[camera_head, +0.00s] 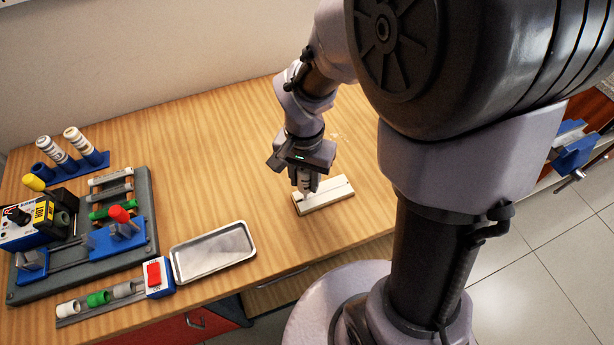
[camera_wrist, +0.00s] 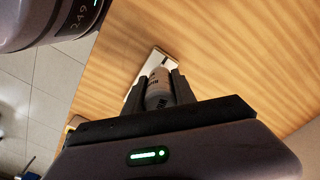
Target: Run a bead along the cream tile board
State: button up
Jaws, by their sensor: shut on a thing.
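The cream tile board (camera_head: 325,196) lies on the wooden bench near its front edge. My gripper (camera_head: 307,184) is over the left part of the board, pointing down. In the wrist view my gripper (camera_wrist: 160,90) is shut on a pale tube (camera_wrist: 158,92) with dark print, held between its two fingers. The board also shows in the wrist view (camera_wrist: 158,59), beyond the tube and partly hidden by it. The tube's tip is hidden, so I cannot tell whether it touches the board. I cannot make out a bead on the board.
A metal tray (camera_head: 213,252) lies left of the board. A blue rack (camera_head: 95,161) holds upright tubes at the back left. A grey board (camera_head: 148,215) with blue clamps and pipes is at the left. A strip with fittings (camera_head: 75,308) lies in front. The bench behind the cream board is clear.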

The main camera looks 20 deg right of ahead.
jog(key=shift+o, duration=1)
jog(key=shift+c, duration=1)
jog(key=shift+a, duration=0.95)
jog(key=shift+r, duration=0.1)
notch_tip(320, 180, up, 7)
jog(key=p, duration=0.5)
